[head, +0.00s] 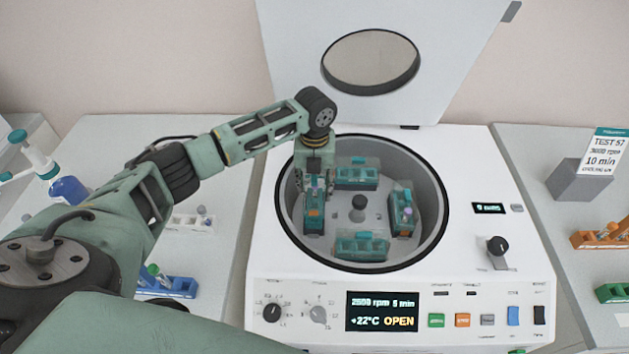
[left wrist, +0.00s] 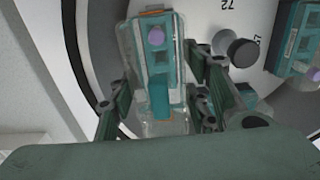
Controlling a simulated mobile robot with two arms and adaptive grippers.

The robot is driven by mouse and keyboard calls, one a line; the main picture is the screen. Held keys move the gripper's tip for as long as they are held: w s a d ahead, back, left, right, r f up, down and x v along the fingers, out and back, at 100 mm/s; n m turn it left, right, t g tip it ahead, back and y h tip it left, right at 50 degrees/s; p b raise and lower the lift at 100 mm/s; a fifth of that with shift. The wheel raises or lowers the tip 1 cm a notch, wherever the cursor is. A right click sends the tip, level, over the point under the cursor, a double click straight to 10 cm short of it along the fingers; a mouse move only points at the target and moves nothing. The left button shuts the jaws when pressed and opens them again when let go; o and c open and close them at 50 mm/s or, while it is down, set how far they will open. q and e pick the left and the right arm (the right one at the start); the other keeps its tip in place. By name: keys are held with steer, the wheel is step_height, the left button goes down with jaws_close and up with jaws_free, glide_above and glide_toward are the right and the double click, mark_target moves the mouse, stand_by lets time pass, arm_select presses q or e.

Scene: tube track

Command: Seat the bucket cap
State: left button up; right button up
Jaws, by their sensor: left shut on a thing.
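My left gripper (head: 315,183) reaches down into the open centrifuge bowl at the left bucket (head: 314,222). In the left wrist view my left gripper (left wrist: 162,98) has its fingers on either side of a clear cap (left wrist: 160,126) and is shut on it. Through the cap I see the teal insert and a purple-topped tube. The cap is over the left bucket; I cannot tell whether it sits flush. Other teal buckets stand at the back (head: 356,176), right (head: 402,218) and front (head: 362,246) of the rotor. My right gripper is out of view.
The centrifuge lid (head: 455,50) stands open behind the bowl. The bowl rim (head: 446,215) surrounds my gripper, and the rotor's dark hub knob (head: 358,208) is to its right. The display (head: 382,311) reads OPEN. Tube racks stand on both side tables.

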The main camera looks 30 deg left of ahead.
arm_select(q)
steer(key=shift+f, duration=0.1)
steer(key=shift+f, duration=0.15)
steer(key=shift+f+b, duration=0.65)
steer(key=shift+f, duration=0.6)
steer(key=shift+f+b, duration=0.6)
steer(key=shift+f, duration=0.4)
steer(key=shift+f, duration=0.1)
steer(key=shift+f, duration=0.3)
